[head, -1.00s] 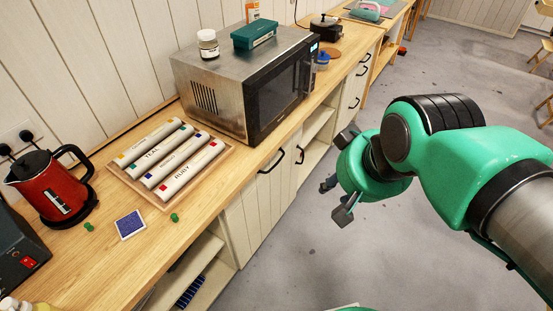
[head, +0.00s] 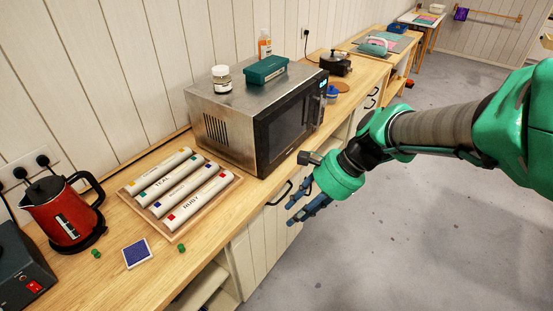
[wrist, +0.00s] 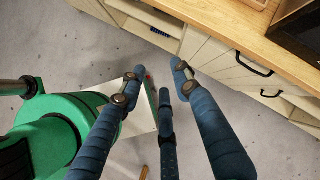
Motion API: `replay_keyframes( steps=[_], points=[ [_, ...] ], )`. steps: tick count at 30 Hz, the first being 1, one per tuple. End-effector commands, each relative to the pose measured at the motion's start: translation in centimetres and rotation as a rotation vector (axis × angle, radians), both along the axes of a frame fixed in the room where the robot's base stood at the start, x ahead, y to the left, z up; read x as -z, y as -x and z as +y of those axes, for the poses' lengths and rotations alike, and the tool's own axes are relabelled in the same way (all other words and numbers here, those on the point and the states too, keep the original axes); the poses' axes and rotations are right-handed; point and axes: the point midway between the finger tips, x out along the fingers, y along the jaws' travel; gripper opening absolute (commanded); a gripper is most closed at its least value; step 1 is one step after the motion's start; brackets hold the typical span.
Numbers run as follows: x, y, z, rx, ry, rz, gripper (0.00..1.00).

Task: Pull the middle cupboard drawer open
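Drawer fronts with black handles (head: 372,96) show in the head view beyond the microwave, partly hidden by my arm. They look shut, and I cannot tell which is the middle one. My gripper (head: 298,187) is in front of the nearer cupboard fronts, with its blue fingers spread apart and nothing between them. In the wrist view my gripper (wrist: 160,72) points over the grey floor toward the cupboard base. Two black handles, one on a pale front (wrist: 254,67), are at the right there, apart from the fingers.
The wooden worktop (head: 120,262) carries a microwave (head: 240,127), a tray of labelled rolls (head: 232,183), a red kettle (head: 60,212) and small items. An open shelf (head: 203,287) is below. The grey floor (head: 390,240) to the right is clear.

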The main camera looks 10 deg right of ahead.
Motion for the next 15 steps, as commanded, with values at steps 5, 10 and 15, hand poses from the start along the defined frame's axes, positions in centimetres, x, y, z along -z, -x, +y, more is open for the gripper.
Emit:
replay_keyframes(
  steps=[5, 10, 15],
  points=[
    [1.6, -2.8, 0.5, 0.178, -0.126, 0.142, 0.32],
    [3.1, -5.6, 0.7, 0.351, -0.244, 0.278, 0.32],
    [4.8, -8.6, 0.4, 0.524, -0.361, 0.417, 0.32]
  ],
)
